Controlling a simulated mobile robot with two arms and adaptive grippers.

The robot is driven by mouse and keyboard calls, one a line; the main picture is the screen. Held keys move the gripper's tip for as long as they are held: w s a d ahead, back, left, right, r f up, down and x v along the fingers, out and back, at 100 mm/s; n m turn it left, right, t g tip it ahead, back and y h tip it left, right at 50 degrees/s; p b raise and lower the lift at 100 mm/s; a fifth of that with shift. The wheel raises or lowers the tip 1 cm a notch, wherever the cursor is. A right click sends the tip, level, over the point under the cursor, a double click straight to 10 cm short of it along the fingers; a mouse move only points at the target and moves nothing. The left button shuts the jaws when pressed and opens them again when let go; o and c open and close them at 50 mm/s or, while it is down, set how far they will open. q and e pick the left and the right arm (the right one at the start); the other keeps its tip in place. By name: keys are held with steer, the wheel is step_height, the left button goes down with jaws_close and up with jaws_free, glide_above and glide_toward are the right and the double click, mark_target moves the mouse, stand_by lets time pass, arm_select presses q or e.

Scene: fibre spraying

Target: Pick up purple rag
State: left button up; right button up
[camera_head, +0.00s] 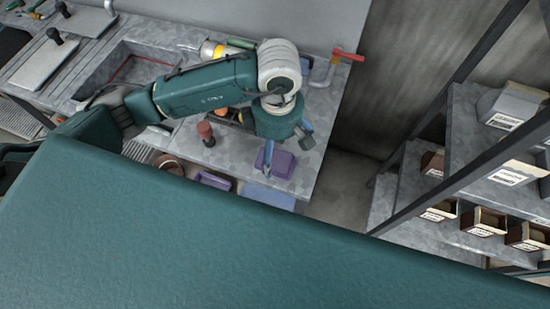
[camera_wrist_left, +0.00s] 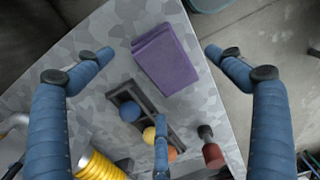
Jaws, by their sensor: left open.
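The purple rag (camera_head: 283,160) lies folded and flat near the right end of the grey patterned worktop (camera_head: 318,120). In the left wrist view the rag (camera_wrist_left: 165,60) sits at the upper middle, close to the table edge. My left gripper (camera_head: 287,156) is above the rag, its blue fingers spread open and empty. In the left wrist view two fingers stand on either side of the rag, and the third finger is below it. The head view does not clearly show the height gap. My right gripper is not in view.
A dark tray (camera_wrist_left: 177,138) with coloured balls lies beside the rag, near a red-handled tool (camera_wrist_left: 213,155). A sink (camera_head: 130,68) and red-handled tap (camera_head: 347,55) are farther back. A shelf (camera_head: 470,130) with boxes stands right, across open floor.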

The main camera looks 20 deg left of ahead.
mark_target(277, 155)
arm_select(q)
steer(key=f, duration=0.1)
steer(key=f+p, duration=0.2)
steer(key=shift+w+a+f, duration=0.15)
steer(key=shift+w+f, duration=0.1)
steer(key=shift+f, duration=0.65)
steer(key=c, duration=1.3)
